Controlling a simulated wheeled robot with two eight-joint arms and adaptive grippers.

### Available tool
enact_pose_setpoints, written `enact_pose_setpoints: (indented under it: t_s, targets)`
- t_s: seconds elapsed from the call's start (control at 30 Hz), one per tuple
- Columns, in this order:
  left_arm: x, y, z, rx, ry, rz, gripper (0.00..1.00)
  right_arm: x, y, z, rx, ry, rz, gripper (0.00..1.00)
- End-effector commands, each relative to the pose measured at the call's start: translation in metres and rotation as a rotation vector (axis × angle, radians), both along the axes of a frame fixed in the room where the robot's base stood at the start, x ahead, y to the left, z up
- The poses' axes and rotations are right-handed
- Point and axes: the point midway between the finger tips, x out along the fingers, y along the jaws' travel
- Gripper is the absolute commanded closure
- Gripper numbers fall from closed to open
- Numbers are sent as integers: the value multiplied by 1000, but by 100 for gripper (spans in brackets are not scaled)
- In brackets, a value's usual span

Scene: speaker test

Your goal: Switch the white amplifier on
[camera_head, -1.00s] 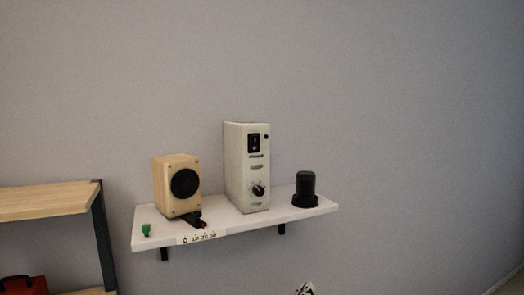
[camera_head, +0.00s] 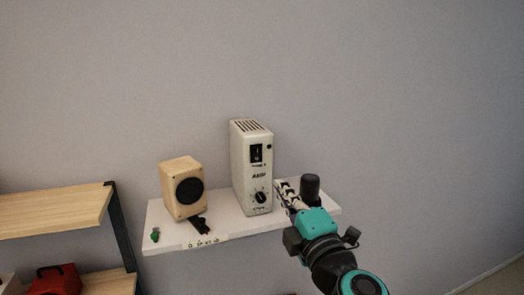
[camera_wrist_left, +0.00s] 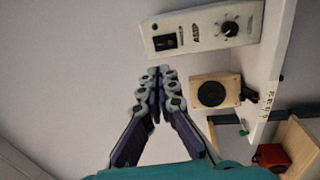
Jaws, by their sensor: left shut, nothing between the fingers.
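The white amplifier (camera_head: 251,172) stands upright on the shelf, with a black rocker switch (camera_head: 256,153) high on its front, a small dark round light beside the switch and a black knob (camera_head: 261,197) low down. I cannot tell whether the light is lit. My left gripper (camera_head: 280,184) is shut and empty, its fingertips just right of the amplifier's lower front in the head view. In the left wrist view the amplifier (camera_wrist_left: 203,33) lies sideways at the top, and the shut fingertips (camera_wrist_left: 157,72) appear below its switch (camera_wrist_left: 165,42), apparently apart from it. My right gripper is not in view.
The white wall shelf (camera_head: 228,226) also holds a wooden speaker (camera_head: 182,186), a black cylinder (camera_head: 310,187) partly behind my gripper, a small green item (camera_head: 155,235) and a dark object (camera_head: 199,225). A wooden rack (camera_head: 55,208) with a red box (camera_head: 55,280) stands at left.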

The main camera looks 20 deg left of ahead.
Motion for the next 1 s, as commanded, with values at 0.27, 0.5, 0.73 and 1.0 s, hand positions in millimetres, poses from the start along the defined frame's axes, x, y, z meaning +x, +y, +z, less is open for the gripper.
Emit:
enact_pose_setpoints:
  t_s: [0.27, 0.5, 0.73, 1.0]
  targets:
    - [4, 3, 1, 2, -1, 0, 100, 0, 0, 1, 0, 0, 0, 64]
    - [35, 25, 8, 4, -1, 4, 100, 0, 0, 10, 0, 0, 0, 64]
    - [76, 53, 15, 3, -2, 4, 100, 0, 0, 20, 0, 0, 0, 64]
    - [108, 74, 20, 3, -3, 0, 100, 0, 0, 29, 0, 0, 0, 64]
